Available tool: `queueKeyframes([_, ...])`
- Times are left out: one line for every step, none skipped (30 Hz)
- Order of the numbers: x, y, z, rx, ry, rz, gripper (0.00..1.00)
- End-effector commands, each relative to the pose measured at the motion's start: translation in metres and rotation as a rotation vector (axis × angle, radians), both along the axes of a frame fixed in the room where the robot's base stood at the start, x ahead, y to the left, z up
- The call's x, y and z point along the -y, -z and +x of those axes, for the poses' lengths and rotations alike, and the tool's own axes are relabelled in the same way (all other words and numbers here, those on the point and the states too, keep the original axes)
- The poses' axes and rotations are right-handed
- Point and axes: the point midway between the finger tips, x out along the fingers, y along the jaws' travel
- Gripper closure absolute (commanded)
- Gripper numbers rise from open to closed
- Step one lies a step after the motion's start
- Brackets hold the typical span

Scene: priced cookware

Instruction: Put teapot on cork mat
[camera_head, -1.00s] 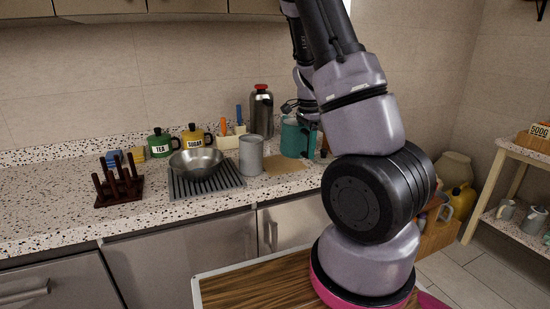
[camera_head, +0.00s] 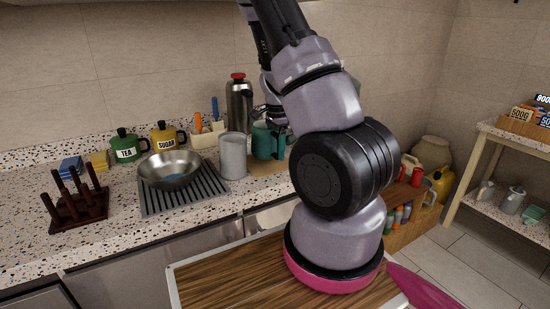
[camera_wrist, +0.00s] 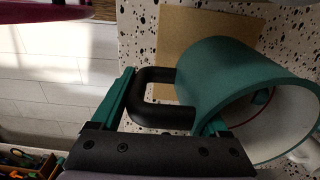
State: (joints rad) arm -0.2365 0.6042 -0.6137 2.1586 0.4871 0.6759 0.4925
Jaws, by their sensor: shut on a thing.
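The teal teapot (camera_head: 264,143) with a black handle is at the back of the counter, just right of a grey canister. In the wrist view the teapot (camera_wrist: 235,85) shows a pale inside and a black handle loop. My gripper (camera_wrist: 168,108) is shut on the teapot at the handle side. In the head view my arm hides most of the gripper (camera_head: 272,120). The tan cork mat (camera_head: 262,168) lies flat on the counter beneath and in front of the teapot; it also shows in the wrist view (camera_wrist: 195,30). Whether the teapot touches the mat is unclear.
A grey canister (camera_head: 233,157) stands close left of the teapot. A steel flask (camera_head: 239,100) stands behind. A metal bowl (camera_head: 170,168) sits on a dark drying rack (camera_head: 188,196).

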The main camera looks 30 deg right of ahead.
Motion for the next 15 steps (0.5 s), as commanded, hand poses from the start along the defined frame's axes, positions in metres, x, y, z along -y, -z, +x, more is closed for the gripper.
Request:
queueKeyframes([0.0,0.008,-0.001,-0.004,0.001,0.001,1.0])
queueKeyframes([0.0,0.012,-0.001,-0.004,0.002,0.0,1.0])
queueKeyframes([0.001,0.019,-0.001,-0.004,0.002,0.0,1.0])
queueKeyframes([0.0,0.023,-0.001,-0.003,0.002,0.001,1.0])
queueKeyframes([0.0,0.026,-0.001,-0.002,0.001,0.0,1.0])
queueKeyframes([0.0,0.03,-0.001,-0.003,0.001,0.0,1.0])
queueKeyframes([0.0,0.031,0.0,-0.002,0.002,0.0,1.0])
queueKeyframes([0.0,0.032,0.0,-0.001,0.002,0.0,1.0])
queueKeyframes([0.0,0.033,0.0,-0.001,0.002,0.0,1.0])
queueKeyframes([0.0,0.033,0.0,0.0,0.001,0.0,1.0])
queueKeyframes([0.0,0.033,0.0,0.0,0.001,0.0,1.0])
queueKeyframes([0.0,0.033,0.0,0.0,0.001,0.0,1.0])
queueKeyframes([0.0,0.033,0.0,0.0,0.001,0.0,1.0])
queueKeyframes([0.0,0.033,0.0,0.0,0.001,0.0,1.0])
queueKeyframes([0.0,0.033,0.0,0.0,0.001,0.0,1.0])
